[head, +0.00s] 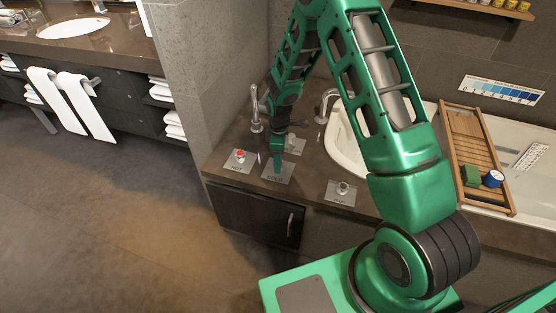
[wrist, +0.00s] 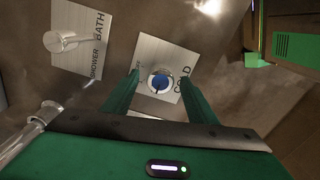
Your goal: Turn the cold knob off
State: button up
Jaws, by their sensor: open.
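The cold knob (wrist: 161,83) is a round metal knob with a blue centre. It sits on a square metal plate (wrist: 150,50) marked COLD in the wrist view. My gripper (wrist: 159,74) is open, with one green finger on each side of the knob. I see a small gap between the knob and the fingers, and I cannot tell if they touch. In the head view my gripper (head: 277,165) points down over the COLD plate (head: 270,178), and it hides the knob.
The hot knob (head: 240,154) with a red centre is to the left. The PLUG knob (head: 343,188) is to the right. The BATH/SHOWER knob (wrist: 60,40) is close behind. Metal faucets (head: 256,108) stand near the white tub (head: 345,140). A wooden tray (head: 470,140) spans the tub.

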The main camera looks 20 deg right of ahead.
jog(key=c, duration=1.1)
